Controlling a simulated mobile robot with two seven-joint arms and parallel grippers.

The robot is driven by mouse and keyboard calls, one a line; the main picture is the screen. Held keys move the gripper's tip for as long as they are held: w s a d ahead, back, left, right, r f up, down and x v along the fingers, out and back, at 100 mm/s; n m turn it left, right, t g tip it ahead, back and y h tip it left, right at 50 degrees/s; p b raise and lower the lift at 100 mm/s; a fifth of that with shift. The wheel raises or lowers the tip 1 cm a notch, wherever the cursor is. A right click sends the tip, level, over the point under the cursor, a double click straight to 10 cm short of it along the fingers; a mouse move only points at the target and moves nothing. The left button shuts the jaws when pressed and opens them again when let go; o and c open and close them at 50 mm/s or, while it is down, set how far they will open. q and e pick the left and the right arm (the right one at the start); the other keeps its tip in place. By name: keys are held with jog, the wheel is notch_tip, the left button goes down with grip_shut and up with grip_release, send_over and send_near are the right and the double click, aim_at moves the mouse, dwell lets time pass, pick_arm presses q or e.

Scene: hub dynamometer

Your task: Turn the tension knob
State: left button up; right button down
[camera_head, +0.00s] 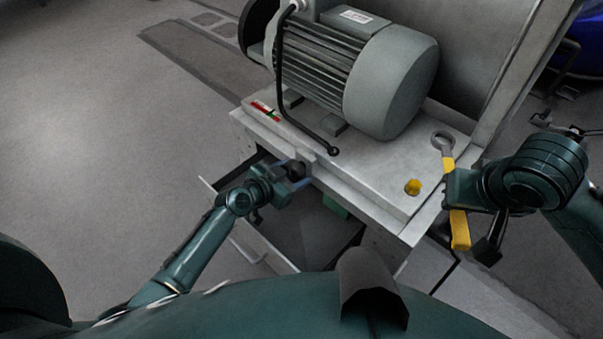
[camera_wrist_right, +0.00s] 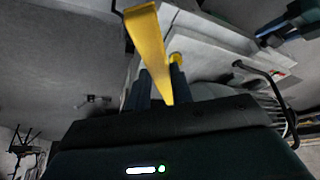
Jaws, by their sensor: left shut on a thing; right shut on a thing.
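A dark round knob (camera_head: 295,169), which looks like the tension knob, is at the front edge of the grey machine bed, below the motor. My left gripper (camera_head: 298,180) is shut on it, and its fingers partly hide it. My right gripper (camera_head: 453,188) is shut on a yellow-handled wrench (camera_head: 460,229), whose grey ring end points up and away over the bed's right side. In the right wrist view the yellow handle (camera_wrist_right: 148,48) stands between the fingers of the right gripper (camera_wrist_right: 158,90).
A grey finned motor (camera_head: 350,70) stands on the machine bed (camera_head: 375,172). A small yellow knob or cap (camera_head: 413,187) sits near the bed's right front corner, left of the wrench. An open drawer (camera_head: 250,240) is under the left arm. Open floor lies left.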

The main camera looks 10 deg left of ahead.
pick_arm(q)
jog(key=o, duration=1)
jog(key=shift+s+a, duration=0.1)
pick_arm(e)
jog(key=shift+r, duration=0.1)
notch_tip(320, 180, up, 4)
jog(key=p, duration=0.4)
pick_arm(q)
jog(key=v, duration=1.1)
jog(key=shift+s+a+r, duration=0.15)
jog(key=shift+s+r, duration=0.05)
jog(key=shift+s, duration=0.15)
pick_arm(e)
jog(key=shift+r, duration=0.1)
